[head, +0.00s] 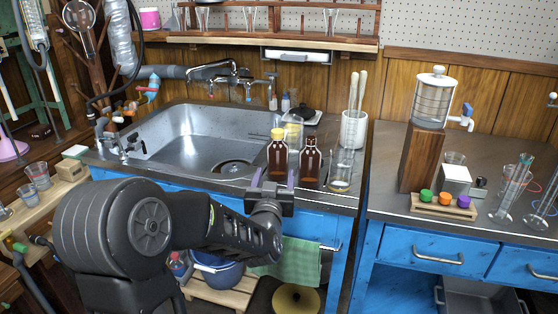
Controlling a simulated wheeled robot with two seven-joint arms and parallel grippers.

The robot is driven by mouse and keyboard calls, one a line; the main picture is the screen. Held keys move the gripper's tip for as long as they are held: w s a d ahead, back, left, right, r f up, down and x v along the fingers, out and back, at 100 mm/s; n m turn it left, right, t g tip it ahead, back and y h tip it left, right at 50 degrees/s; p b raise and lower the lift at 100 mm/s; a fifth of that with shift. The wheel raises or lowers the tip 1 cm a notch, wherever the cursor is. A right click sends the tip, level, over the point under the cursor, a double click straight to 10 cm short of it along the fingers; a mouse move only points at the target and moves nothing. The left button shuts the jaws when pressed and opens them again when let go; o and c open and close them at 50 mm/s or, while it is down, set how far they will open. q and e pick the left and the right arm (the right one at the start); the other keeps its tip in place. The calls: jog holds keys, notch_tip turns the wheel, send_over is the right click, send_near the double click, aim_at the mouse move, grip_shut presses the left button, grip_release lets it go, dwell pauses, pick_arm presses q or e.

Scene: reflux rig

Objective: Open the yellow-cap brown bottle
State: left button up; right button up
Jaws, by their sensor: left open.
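The brown bottle with the yellow cap (278,157) stands upright on the counter at the right front of the sink. A second brown bottle (310,164), with a dark top, stands just to its right. My left gripper (273,180) is at the counter's front edge, in front of and just below the yellow-cap bottle in the picture. Its two fingers are apart, and nothing shows gripped between them. The fingers seem to overlap the bottle's base, and I cannot tell whether they touch it. My right gripper is not in view.
A steel sink (165,125) lies left of the bottles. A glass beaker (341,175) and a white jar with rods (353,130) crowd the right side. A wooden block with a dispenser (433,100) stands farther right. A green towel (295,262) hangs below the counter.

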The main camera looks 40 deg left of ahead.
aim_at(278, 161)
pick_arm(q)
jog(key=shift+x, duration=1.3)
jog(key=shift+b, duration=0.3)
jog(key=b+x, duration=0.1)
jog(key=x, duration=0.4)
jog(key=shift+f, duration=0.1)
grip_shut()
dwell(0.3)
